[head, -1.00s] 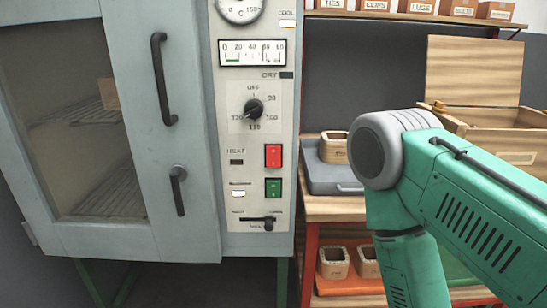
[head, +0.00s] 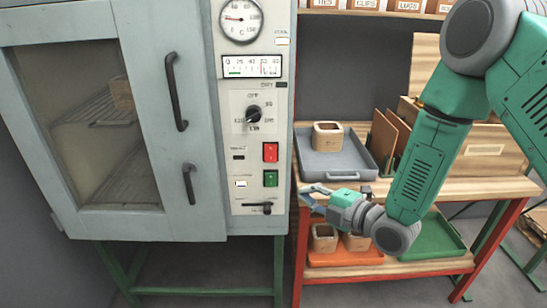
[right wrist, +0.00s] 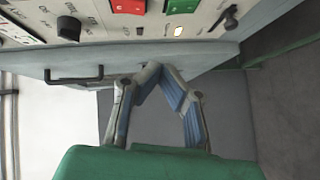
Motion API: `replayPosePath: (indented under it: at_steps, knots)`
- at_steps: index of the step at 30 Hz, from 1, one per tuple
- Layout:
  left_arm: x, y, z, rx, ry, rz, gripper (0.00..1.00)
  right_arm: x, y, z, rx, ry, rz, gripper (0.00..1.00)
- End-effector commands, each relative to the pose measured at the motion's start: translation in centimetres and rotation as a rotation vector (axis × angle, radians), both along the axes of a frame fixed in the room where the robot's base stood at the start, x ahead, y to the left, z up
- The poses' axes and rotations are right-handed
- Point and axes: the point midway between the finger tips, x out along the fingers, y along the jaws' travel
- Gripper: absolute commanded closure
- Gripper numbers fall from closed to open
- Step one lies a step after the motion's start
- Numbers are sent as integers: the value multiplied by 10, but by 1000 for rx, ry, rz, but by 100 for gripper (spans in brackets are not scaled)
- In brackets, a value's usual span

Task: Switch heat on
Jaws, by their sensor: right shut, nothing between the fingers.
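The oven's control panel (head: 252,130) is at the centre of the head view. It carries a red switch (head: 270,152) beside a dark HEAT lamp (head: 238,153). Below is a green switch (head: 270,178) with a lit white lamp (head: 240,184). In the right wrist view the red switch (right wrist: 129,6) and green switch (right wrist: 181,5) are at the top edge, with the dark lamp (right wrist: 139,31) below the red one. My right gripper (head: 308,193) is shut and empty, right of the panel's lower end; its fingertips (right wrist: 154,70) meet in the wrist view. My left gripper is out of view.
A black knob (head: 253,114) sits above the switches and a slide lever (head: 258,207) below. The closed oven door (head: 170,150) has two black handles. Orange and green trays lie below.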

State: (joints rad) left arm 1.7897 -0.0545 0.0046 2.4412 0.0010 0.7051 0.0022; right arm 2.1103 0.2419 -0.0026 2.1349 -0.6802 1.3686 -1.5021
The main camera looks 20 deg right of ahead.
Motion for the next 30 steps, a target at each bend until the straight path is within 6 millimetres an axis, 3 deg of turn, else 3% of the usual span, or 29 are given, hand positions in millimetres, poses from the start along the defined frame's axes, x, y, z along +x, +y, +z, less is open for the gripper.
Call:
replayPosePath:
  at_steps: [1,4,18,23,30]
  knots:
    - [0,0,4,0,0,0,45,4,-1,13,-21,-46,11,100]
    - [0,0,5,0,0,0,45,7,-1,24,-49,-100,24,100]
    - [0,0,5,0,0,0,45,13,2,25,-57,-114,28,100]
    - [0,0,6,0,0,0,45,34,13,23,-56,-114,29,100]
    - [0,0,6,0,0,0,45,79,39,18,-55,-113,28,100]
